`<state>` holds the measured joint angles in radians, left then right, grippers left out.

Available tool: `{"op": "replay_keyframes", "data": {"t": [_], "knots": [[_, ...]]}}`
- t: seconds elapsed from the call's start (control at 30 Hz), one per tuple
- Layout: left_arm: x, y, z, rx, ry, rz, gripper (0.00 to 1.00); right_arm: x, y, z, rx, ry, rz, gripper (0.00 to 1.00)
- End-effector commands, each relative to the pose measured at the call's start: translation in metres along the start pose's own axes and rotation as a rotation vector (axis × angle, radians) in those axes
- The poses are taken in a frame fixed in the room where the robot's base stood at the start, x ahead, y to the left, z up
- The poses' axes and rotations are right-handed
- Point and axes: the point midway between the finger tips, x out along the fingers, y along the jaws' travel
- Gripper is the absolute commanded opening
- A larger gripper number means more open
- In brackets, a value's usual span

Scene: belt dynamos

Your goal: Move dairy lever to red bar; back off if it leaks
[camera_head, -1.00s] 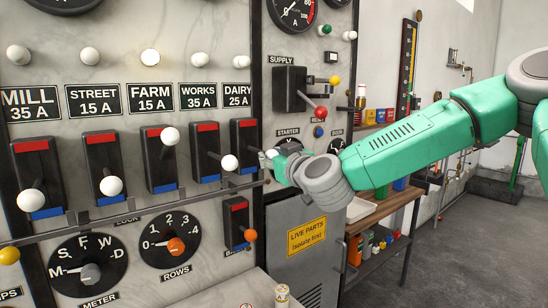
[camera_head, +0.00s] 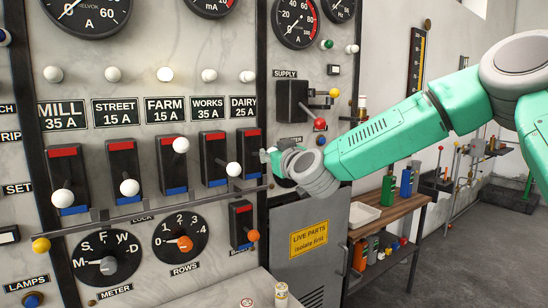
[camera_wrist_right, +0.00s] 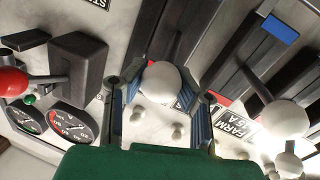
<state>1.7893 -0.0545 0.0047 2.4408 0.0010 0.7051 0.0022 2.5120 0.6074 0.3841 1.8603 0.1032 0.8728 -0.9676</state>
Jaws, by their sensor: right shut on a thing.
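The dairy switch (camera_head: 249,152) is a black upright block under the DAIRY 25 A label (camera_head: 243,107). Its red bar (camera_head: 249,133) is at the top and shows clear. My right gripper (camera_head: 268,158) is at its right side, below the red bar's level, and hides the lever's end in the head view. In the right wrist view, a white ball knob (camera_wrist_right: 160,82) on a dark stem sits between the two fingers of my right gripper (camera_wrist_right: 163,108), which is shut on it. No leak is visible. My left gripper is out of view.
The works knob (camera_head: 233,169) is close left of my gripper. The farm knob (camera_head: 181,145) stands higher than its neighbours. A horizontal lock rail (camera_head: 150,214) runs below the switches. The supply lever's red knob (camera_head: 320,124) is above my forearm.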

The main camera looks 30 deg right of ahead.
Motion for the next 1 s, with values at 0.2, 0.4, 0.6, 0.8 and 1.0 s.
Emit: {"op": "replay_keyframes", "data": {"t": [0.2, 0.4, 0.6, 0.8, 1.0], "knots": [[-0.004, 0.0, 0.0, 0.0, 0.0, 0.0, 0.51, 0.006, 0.004, -0.014, 0.001, 0.017, 0.011, 0.0], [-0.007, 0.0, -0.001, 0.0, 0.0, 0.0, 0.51, 0.009, 0.005, -0.018, 0.001, 0.018, 0.012, 0.0], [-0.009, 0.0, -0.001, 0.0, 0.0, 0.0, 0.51, 0.01, 0.005, -0.021, 0.001, 0.018, 0.011, 0.0], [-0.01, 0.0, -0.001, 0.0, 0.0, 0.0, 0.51, 0.011, 0.005, -0.023, 0.002, 0.018, 0.01, 0.0], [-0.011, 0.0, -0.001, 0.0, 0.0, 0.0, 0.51, 0.012, 0.005, -0.025, 0.002, 0.018, 0.011, 0.0]]}}
